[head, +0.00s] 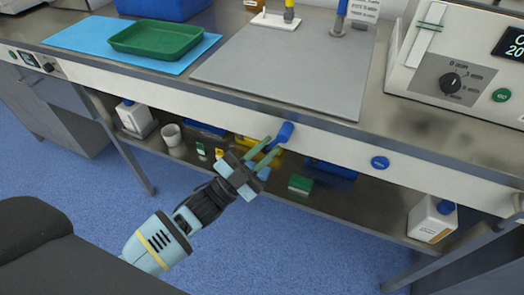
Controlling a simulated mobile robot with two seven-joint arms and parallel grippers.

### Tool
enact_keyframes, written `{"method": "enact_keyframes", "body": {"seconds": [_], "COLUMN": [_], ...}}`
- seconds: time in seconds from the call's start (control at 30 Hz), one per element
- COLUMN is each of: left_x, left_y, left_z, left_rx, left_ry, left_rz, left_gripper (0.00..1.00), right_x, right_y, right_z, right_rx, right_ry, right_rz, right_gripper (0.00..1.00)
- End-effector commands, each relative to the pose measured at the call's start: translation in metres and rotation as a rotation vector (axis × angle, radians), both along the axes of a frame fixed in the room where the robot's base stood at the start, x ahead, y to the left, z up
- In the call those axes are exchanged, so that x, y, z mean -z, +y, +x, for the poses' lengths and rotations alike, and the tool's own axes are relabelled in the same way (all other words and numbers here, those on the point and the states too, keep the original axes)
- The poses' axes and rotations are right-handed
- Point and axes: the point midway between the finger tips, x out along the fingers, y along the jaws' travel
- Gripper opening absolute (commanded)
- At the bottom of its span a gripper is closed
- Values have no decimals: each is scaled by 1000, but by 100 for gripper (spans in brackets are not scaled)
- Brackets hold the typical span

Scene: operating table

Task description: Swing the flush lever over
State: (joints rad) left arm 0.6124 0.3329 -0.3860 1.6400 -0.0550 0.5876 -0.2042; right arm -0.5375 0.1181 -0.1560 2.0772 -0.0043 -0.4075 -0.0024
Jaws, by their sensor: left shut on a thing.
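The blue flush lever (285,132) sits on the white front panel of the bench, just below the edge of the steel top. It is tilted, its upper end to the right. My left gripper (270,149) reaches up to it from below left, with its green fingers at the lever's lower end. The fingers are shut on the lever and hide part of that end. My right gripper is not in view.
A round blue knob (380,162) is on the same panel to the right. A green tray (157,39) and a white machine (455,60) stand on top.

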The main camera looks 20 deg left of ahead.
Motion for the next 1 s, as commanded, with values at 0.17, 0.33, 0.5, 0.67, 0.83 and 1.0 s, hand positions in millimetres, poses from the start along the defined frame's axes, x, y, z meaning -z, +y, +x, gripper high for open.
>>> {"method": "enact_keyframes", "body": {"seconds": [0.17,0.33,0.5,0.67,0.83,1.0], "left_x": [10,11,12,12,11,11], "left_y": [-10,-18,-25,-29,-32,-33], "left_z": [-1,-1,-1,-1,-1,-1], "left_rx": [0,-1,0,0,1,1], "left_ry": [10,14,18,19,20,21], "left_rz": [-172,-314,-430,-505,-555,-575], "left_gripper": [0,0,0,0,0,0], "right_x": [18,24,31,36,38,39], "right_y": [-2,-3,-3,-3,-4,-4], "right_z": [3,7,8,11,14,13], "right_rx": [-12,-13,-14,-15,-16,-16], "right_ry": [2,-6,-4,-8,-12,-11], "right_rz": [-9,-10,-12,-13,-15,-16], "right_gripper": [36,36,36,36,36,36]}}
